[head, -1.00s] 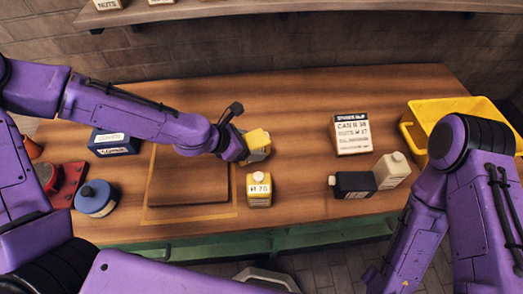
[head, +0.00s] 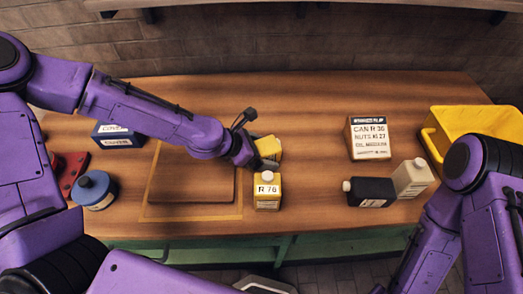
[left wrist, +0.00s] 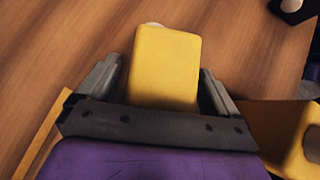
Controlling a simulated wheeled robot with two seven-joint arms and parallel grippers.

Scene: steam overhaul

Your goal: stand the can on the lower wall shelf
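A yellow can (head: 268,147) is on the workbench at the centre, partly hidden by my left gripper (head: 252,153). In the left wrist view the yellow can (left wrist: 165,68) lies between the two fingers (left wrist: 162,82), with narrow gaps seen beside it, so the gripper looks open around it. A second yellow can (head: 267,191) with an "R 76" label stands just in front. A wall shelf (head: 300,5) crosses the top of the head view; only its front edge and brackets show. My right gripper is out of view.
A label card or box (head: 368,138), a black bottle (head: 369,191) and a cream bottle (head: 412,178) are at right, before a yellow bin (head: 432,140). A blue box (head: 117,135) and blue round tin (head: 95,190) are left. The bench behind the cans is clear.

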